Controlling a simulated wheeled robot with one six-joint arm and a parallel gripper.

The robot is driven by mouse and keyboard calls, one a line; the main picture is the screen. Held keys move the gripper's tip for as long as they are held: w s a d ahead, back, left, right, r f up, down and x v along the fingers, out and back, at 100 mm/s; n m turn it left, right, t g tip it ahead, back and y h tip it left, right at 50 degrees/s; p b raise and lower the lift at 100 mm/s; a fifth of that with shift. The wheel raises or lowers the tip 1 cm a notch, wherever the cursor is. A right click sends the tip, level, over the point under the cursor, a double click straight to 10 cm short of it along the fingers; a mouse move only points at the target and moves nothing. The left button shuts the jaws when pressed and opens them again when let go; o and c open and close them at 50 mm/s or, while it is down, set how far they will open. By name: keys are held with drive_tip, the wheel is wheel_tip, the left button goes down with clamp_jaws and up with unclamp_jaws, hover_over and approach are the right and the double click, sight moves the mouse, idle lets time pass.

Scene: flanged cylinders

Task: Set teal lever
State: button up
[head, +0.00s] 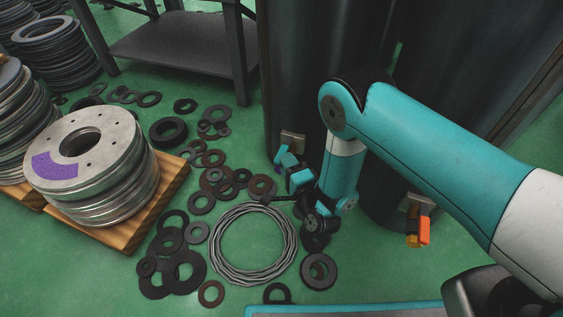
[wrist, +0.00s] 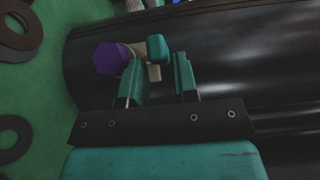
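The teal lever (wrist: 158,49) shows in the wrist view as a short teal block on a pale mount against a dark cylinder (wrist: 245,50). A purple hexagonal piece (wrist: 110,58) is to its left. My gripper (wrist: 161,68) has its two teal fingers apart with nothing held between them. The lever's teal block lies just beyond the fingertips, nearer the left finger; I cannot tell whether they touch. In the head view, my gripper (head: 287,163) is low beside the dark cylinder, near a pale bracket (head: 292,139), and the lever is hard to separate from the teal fingers.
An orange lever (head: 424,231) is on the cylinder's lower right side. A wire coil (head: 217,270) and many dark rings (head: 183,272) lie on the green floor to the left. Metal flanges (head: 60,153) are stacked on a wooden pallet (head: 166,204). A dark table (head: 180,46) stands behind.

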sight(282, 152)
drive_tip(key=x, duration=0.1)
drive_tip(key=b+x, duration=0.1)
drive_tip(key=shift+w+a+f, duration=0.15)
drive_tip(key=shift+w+f, duration=0.05)
drive_tip(key=shift+w, duration=0.15)
drive_tip(key=shift+w+a+r, duration=0.2)
drive_tip(key=shift+w+a, duration=0.1)
drive_tip(key=shift+w, duration=0.2)
clamp_jaws()
